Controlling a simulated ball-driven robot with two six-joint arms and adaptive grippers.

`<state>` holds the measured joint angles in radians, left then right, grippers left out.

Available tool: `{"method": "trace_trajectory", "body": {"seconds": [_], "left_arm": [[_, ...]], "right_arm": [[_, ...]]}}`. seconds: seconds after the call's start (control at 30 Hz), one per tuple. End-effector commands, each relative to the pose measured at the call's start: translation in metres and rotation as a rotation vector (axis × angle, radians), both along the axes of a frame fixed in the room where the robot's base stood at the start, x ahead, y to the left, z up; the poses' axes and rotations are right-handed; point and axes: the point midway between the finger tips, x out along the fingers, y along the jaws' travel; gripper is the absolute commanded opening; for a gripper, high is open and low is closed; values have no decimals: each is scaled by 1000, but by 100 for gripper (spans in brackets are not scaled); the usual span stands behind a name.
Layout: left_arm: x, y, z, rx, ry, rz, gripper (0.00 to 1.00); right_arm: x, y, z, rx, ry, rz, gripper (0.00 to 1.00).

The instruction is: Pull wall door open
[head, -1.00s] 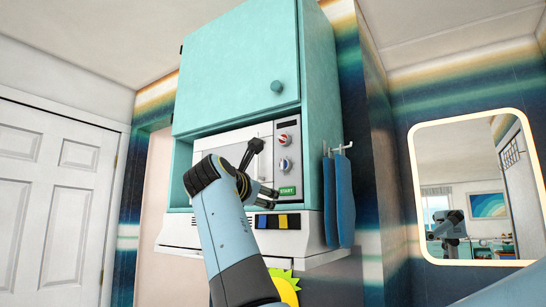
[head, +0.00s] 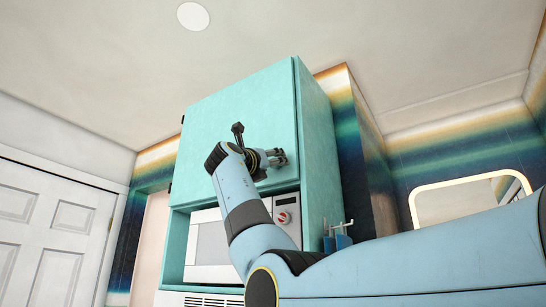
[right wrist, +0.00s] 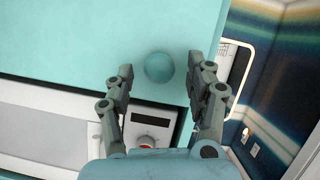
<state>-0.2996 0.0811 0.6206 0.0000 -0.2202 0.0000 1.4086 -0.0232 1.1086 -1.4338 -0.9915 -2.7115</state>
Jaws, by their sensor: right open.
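The teal wall cabinet door (head: 240,105) is shut, flush with its cabinet. Its round teal knob (right wrist: 159,67) shows in the right wrist view near the door's lower edge; in the head view my gripper and wrist hide it. My right gripper (head: 259,143) is open in front of the door's lower right part. In the right wrist view its two fingers (right wrist: 160,68) stand to the left and right of the knob, with gaps on both sides. Whether the tips reach past the knob in depth, I cannot tell. My left gripper is not in view.
A white microwave (head: 208,245) sits in the niche below the door, its dial (head: 283,217) near my forearm. Blue cloths (head: 342,241) hang on the cabinet's right side. A lit mirror (head: 470,200) is on the right wall, a white panelled door (head: 50,235) at left.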

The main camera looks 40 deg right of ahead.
Motion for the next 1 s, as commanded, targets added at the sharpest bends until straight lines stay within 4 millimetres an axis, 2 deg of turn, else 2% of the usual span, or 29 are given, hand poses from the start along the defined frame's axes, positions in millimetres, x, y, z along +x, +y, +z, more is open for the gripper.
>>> {"method": "trace_trajectory", "body": {"seconds": [0.13, 0.4, 0.83, 1.0], "left_arm": [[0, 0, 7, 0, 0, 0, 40], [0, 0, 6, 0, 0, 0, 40], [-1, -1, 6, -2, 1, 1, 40], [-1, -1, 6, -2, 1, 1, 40]], "right_arm": [[5, -10, 5, 1, 0, 0, 55], [6, -11, 4, 1, 0, 1, 55], [6, -11, 4, 1, 0, 1, 0], [6, -11, 4, 1, 0, 1, 0]]}}
